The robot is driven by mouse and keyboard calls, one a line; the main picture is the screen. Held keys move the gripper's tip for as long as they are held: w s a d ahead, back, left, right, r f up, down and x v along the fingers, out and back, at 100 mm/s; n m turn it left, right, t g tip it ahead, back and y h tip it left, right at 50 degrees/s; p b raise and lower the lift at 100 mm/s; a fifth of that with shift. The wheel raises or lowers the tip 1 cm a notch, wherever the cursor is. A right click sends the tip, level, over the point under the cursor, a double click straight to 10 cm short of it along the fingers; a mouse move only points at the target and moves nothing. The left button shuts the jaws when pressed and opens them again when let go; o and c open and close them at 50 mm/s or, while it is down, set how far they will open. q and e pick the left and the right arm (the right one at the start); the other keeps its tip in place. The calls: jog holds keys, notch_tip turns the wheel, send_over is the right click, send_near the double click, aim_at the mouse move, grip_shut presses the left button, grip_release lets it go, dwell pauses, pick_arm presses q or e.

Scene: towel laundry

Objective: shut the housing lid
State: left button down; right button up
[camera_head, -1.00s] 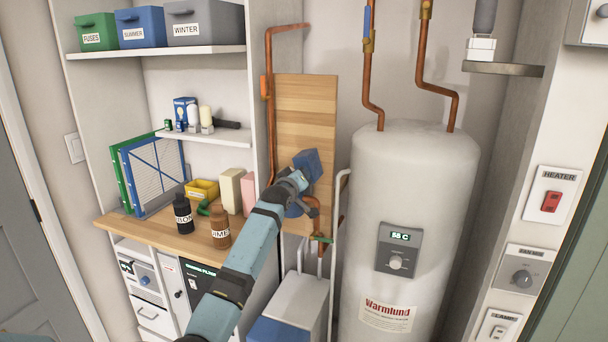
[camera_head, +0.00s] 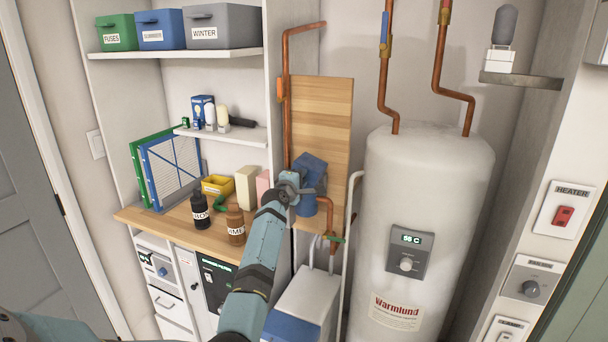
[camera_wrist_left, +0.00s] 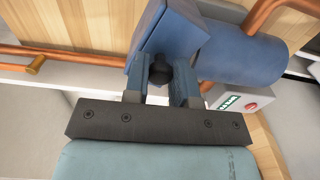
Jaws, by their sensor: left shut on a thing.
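The blue housing (camera_head: 306,204) is a short cylinder mounted low on the wooden board (camera_head: 320,110). Its blue lid (camera_head: 312,168) stands up tilted at the top of the housing, not flat over it. My left gripper (camera_head: 290,190) is at the left side of the lid. In the left wrist view, the lid (camera_wrist_left: 172,32) and the housing cylinder (camera_wrist_left: 245,55) are close together. There my left gripper (camera_wrist_left: 160,88) is shut on a dark knob (camera_wrist_left: 159,70) by the lid. The fingers partly hide the knob. My right gripper is not seen.
Copper pipes (camera_head: 287,90) run beside the board. The white water heater (camera_head: 430,180) stands to the right. A white and blue box (camera_head: 312,300) is below the housing. The wooden counter (camera_head: 160,220) with bottles (camera_head: 236,225) is to the left.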

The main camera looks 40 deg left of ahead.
pick_arm(q)
jog(key=shift+s+a+f+n+p, duration=0.1)
jog(key=shift+a+f+n+p, duration=0.2)
jog(key=shift+n, duration=0.7)
jog(key=shift+s+a+f+n+p, duration=0.1)
jog(key=shift+a+f+n, duration=0.25)
jog(key=shift+n, duration=0.65)
jog(key=c, duration=0.9)
grip_release()
jog(key=shift+c, duration=0.2)
jog(key=b+v, duration=0.1)
jog(key=v, duration=1.2)
jog(key=shift+s, duration=0.4)
jog(key=shift+f, duration=0.1)
